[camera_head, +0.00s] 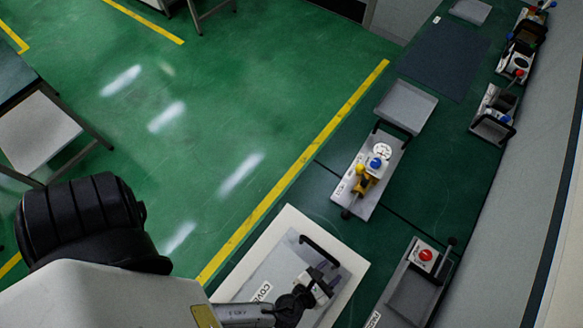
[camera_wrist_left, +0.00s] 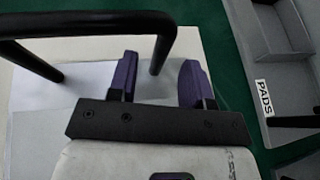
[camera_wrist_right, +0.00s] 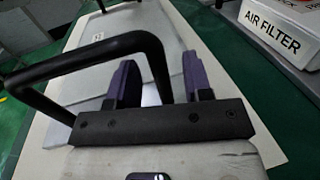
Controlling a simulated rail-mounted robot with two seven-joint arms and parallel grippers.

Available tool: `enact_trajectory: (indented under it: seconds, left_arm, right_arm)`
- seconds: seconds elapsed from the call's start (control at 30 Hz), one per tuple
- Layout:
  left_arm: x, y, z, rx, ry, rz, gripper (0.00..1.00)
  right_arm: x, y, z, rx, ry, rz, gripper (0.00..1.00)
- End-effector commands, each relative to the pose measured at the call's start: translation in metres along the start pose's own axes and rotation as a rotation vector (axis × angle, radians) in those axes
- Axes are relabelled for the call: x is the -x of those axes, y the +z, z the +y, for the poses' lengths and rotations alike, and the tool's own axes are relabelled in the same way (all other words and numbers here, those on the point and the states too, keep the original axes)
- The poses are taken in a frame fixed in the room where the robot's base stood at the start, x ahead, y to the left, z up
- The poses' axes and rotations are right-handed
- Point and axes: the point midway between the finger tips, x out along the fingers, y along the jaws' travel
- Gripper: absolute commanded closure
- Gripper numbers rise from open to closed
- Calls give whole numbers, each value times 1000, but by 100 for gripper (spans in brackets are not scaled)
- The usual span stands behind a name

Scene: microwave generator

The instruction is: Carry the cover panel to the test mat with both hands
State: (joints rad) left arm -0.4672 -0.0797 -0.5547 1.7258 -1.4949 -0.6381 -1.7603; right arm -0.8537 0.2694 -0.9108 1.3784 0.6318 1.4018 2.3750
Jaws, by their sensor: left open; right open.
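The grey cover panel (camera_head: 272,273) lies on a pale board, with a black bar handle (camera_head: 318,249) at its far end. My left gripper (camera_head: 318,282) is at this handle. In the left wrist view, one leg of the handle (camera_wrist_left: 163,45) stands between the open fingers (camera_wrist_left: 158,82). In the right wrist view, my right gripper (camera_wrist_right: 160,84) is open, with a leg of another black handle (camera_wrist_right: 158,65) between its fingers. I cannot tell whether the fingers touch the handles. The dark test mat (camera_head: 444,58) is farther along the bench and looks bare.
A gauge fixture (camera_head: 353,188) and a grey tray (camera_head: 405,106) stand between panel and mat. A pads tray (camera_head: 408,300) with a red button is right of the panel. Several devices line the wall side. An air filter box (camera_wrist_right: 278,30) is beside the board.

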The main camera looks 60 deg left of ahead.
Motion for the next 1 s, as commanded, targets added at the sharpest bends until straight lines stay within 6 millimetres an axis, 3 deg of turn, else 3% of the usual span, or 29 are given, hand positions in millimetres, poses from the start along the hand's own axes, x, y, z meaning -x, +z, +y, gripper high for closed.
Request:
enact_trajectory:
  seconds: [0.3,0.77,1.0]
  left_arm:
    - [-30,1,0,0,0,-1,54]
    - [-36,0,0,1,0,0,54]
    - [-35,0,0,1,0,0,76]
  right_arm:
    - [-26,0,0,-1,-1,-1,54]
    - [-31,0,0,0,0,0,54]
    - [-31,0,0,0,0,0,76]
